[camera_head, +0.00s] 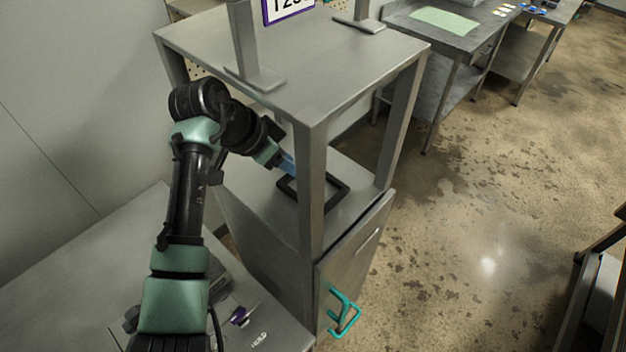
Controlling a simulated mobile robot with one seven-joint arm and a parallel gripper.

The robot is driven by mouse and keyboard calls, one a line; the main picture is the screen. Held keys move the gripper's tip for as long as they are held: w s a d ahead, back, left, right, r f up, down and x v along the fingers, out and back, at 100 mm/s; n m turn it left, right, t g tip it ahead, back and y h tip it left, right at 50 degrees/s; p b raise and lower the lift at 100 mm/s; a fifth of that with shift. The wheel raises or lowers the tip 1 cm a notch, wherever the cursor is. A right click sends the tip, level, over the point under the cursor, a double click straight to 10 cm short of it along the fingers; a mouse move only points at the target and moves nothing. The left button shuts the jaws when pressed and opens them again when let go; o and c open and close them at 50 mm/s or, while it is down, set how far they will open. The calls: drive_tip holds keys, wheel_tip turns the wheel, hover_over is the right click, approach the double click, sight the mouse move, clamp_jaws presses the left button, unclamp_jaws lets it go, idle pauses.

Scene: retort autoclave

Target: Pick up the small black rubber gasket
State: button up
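A black square frame, which looks like the rubber gasket (338,199), lies flat on the lower shelf of the grey metal stand. The stand's front post hides part of its middle. My gripper (289,165), with blue fingers, reaches in under the stand's top from the left. Its tips are at the gasket's far left side in the picture. I cannot tell whether they touch it, or whether the fingers are open or shut.
The grey stand (300,50) has a top plate above my gripper and a front post (311,190) beside it. A teal handle (343,310) sticks out from the cabinet door below. A low bench (90,270) lies under my arm.

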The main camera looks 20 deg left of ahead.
drive_tip(key=shift+w+f, duration=0.1)
drive_tip(key=shift+f, duration=0.1)
clamp_jaws()
drive_tip(key=shift+r, duration=0.1)
idle(0.4)
drive_tip(key=shift+r+b, duration=0.45)
drive_tip(key=shift+b, duration=0.15)
drive_tip(key=shift+s+a+r+b, duration=0.15)
drive_tip(key=shift+s+b, duration=0.15)
drive_tip(key=s+a+b, duration=0.1)
drive_tip(key=s+a, duration=0.3)
drive_tip(key=s, duration=0.3)
drive_tip(key=s+a+b, duration=0.2)
drive_tip(key=s+a, duration=0.3)
drive_tip(key=s, duration=0.3)
drive_tip(key=shift+b, duration=0.3)
